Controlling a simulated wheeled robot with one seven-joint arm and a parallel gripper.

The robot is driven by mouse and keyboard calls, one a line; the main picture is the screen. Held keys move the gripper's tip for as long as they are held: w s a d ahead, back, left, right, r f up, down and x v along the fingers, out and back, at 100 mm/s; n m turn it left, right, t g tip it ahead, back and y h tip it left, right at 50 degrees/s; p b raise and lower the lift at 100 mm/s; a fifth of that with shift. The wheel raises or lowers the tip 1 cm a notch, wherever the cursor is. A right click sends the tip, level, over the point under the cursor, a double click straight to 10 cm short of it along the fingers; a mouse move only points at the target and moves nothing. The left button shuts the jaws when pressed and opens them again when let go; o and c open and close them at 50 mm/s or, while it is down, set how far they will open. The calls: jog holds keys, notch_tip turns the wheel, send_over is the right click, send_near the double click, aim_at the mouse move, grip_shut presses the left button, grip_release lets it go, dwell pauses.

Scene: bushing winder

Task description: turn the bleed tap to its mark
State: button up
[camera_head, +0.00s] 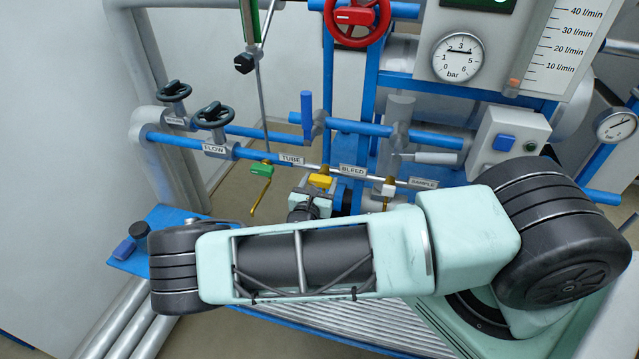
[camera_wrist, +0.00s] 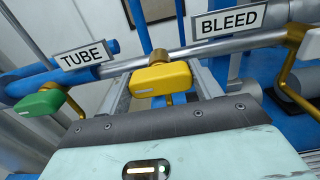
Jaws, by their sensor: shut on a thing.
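The bleed tap has a yellow handle (camera_head: 320,181) on the thin metal pipe, just left of the BLEED label (camera_head: 353,170). In the wrist view the yellow handle (camera_wrist: 161,79) sits between the two grey fingers of my gripper (camera_wrist: 164,88), which is shut on it. The handle points roughly toward the wrist camera. In the head view my gripper (camera_head: 312,200) is at the yellow handle, partly hidden by my arm. I cannot make out a mark for the tap in either view.
A green tap handle (camera_head: 262,170) is left of the TUBE label (camera_head: 291,159). A white tap handle (camera_head: 388,188) is right of the BLEED label, near the SAMPLE label (camera_head: 423,182). Blue pipes, black handwheels (camera_head: 214,116) and a control box (camera_head: 506,143) surround this area.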

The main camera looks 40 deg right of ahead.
jog(key=n, duration=0.4)
jog(key=shift+n+b, duration=0.3)
jog(key=n, duration=0.4)
jog(key=shift+n+b, duration=0.3)
jog(key=n, duration=0.4)
jog(key=shift+n+b, duration=0.3)
jog(key=shift+b, duration=0.1)
jog(key=shift+w+a+n+b, duration=0.1)
jog(key=shift+n+b, duration=0.25)
jog(key=shift+n, duration=1.75)
jog(key=o, duration=1)
